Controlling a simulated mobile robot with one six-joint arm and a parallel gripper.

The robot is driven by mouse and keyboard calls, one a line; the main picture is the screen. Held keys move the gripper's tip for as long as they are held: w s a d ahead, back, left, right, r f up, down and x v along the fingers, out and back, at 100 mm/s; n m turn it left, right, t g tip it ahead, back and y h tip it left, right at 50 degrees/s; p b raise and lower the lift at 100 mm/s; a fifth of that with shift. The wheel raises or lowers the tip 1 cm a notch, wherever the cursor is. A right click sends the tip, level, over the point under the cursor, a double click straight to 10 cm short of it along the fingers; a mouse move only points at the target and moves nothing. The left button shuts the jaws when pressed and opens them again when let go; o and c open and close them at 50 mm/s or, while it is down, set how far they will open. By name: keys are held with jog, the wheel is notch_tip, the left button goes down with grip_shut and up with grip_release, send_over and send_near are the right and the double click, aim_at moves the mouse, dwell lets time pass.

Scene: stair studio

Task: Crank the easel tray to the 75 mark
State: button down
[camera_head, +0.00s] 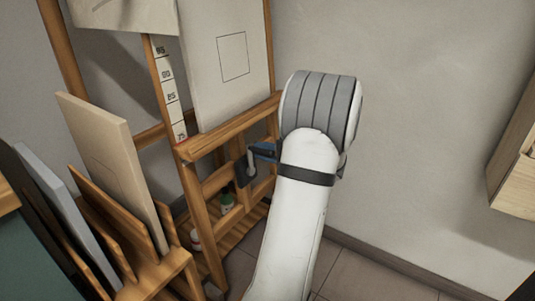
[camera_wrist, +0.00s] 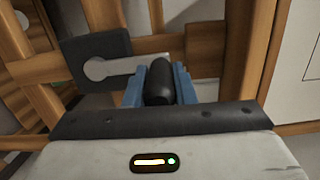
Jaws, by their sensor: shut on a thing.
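The wooden easel tray (camera_head: 235,124) holds a pale canvas (camera_head: 222,75) with a drawn square. The white number scale (camera_head: 170,90) runs up beside it. The tray's left end is level with the lowest visible label, 75 (camera_head: 181,136), where a small red mark shows. The exact alignment is too small to tell. The crank has a dark plate (camera_wrist: 95,50), a grey arm (camera_wrist: 115,67) pointing right in the wrist view, and a black handle (camera_wrist: 160,88). My gripper (camera_wrist: 159,78) is shut on the handle, with a blue finger on each side. In the head view, my arm partly hides the crank.
A wooden rack (camera_head: 150,275) with upright panels (camera_head: 105,155) stands left of the easel. Small bottles (camera_head: 226,201) sit on the easel's low shelf. A wooden cabinet (camera_head: 515,165) is at the right edge. Bare wall and tiled floor lie right of my arm.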

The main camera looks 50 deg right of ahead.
jog(key=shift+r, duration=0.1)
dwell(0.3)
jog(key=c, duration=1.5)
grip_release()
jog(key=o, duration=0.3)
jog(key=shift+s, duration=0.1)
jog(key=p+v, duration=0.2)
jog(key=v, duration=0.5)
jog(key=shift+s+p, duration=0.3)
